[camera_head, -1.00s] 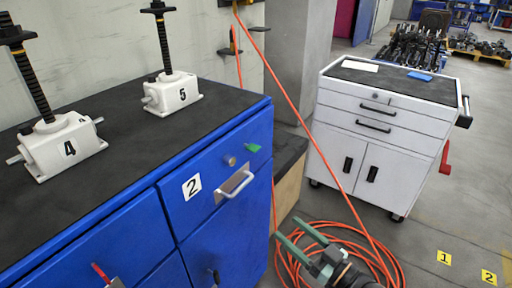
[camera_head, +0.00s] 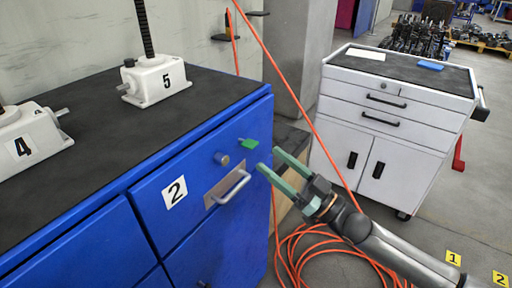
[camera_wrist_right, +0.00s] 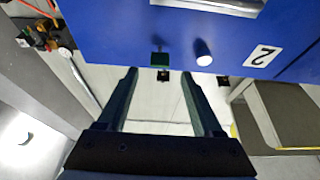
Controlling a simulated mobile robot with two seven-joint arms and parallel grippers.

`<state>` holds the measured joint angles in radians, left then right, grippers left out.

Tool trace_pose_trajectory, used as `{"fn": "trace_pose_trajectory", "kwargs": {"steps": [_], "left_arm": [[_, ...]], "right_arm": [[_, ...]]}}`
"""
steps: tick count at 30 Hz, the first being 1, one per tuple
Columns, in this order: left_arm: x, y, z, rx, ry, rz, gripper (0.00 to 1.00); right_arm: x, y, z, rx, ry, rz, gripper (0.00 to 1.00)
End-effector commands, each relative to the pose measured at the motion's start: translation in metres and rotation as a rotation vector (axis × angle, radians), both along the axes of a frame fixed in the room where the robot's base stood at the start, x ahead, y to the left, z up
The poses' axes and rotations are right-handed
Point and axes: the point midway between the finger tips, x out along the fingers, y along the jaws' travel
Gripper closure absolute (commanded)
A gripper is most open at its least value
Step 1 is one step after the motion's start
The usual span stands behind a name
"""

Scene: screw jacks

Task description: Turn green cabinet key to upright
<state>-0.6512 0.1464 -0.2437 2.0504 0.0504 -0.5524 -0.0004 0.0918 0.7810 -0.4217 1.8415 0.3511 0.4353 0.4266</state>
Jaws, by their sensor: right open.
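The green key (camera_head: 248,143) sits at the upper right of the blue cabinet's (camera_head: 150,240) drawer front, to the right of a round silver knob (camera_head: 221,158). In the head view its flat head looks roughly sideways. My right gripper (camera_head: 270,160) is open and empty, its green fingers pointing at the cabinet just to the right of the key, apart from it. In the right wrist view the key (camera_wrist_right: 159,59) shows beyond and between the open fingers (camera_wrist_right: 162,75), with the knob to its right. My left gripper is not in view.
A silver drawer handle (camera_head: 228,188) is below the knob. White screw jacks 4 (camera_head: 22,146) and 5 (camera_head: 158,80) stand on the cabinet top. An orange hose (camera_head: 295,245) lies coiled on the floor. A white tool cart (camera_head: 395,105) stands at the right.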

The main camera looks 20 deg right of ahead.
Motion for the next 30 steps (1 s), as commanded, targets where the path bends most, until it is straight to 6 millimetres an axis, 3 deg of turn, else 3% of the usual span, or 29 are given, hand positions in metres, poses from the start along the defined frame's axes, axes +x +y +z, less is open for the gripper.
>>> {"fn": "trace_pose_trajectory", "kwargs": {"steps": [10, 23, 30], "left_arm": [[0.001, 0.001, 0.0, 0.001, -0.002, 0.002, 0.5], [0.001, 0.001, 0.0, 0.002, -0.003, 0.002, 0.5], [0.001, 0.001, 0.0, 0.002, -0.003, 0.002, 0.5]], "right_arm": [[0.036, 0.028, 0.019, 0.001, 0.0, 0.0, 0.32], [0.042, 0.033, 0.022, -0.001, 0.002, 0.0, 0.32], [0.042, 0.033, 0.022, 0.0, 0.001, 0.0, 0.58]]}}
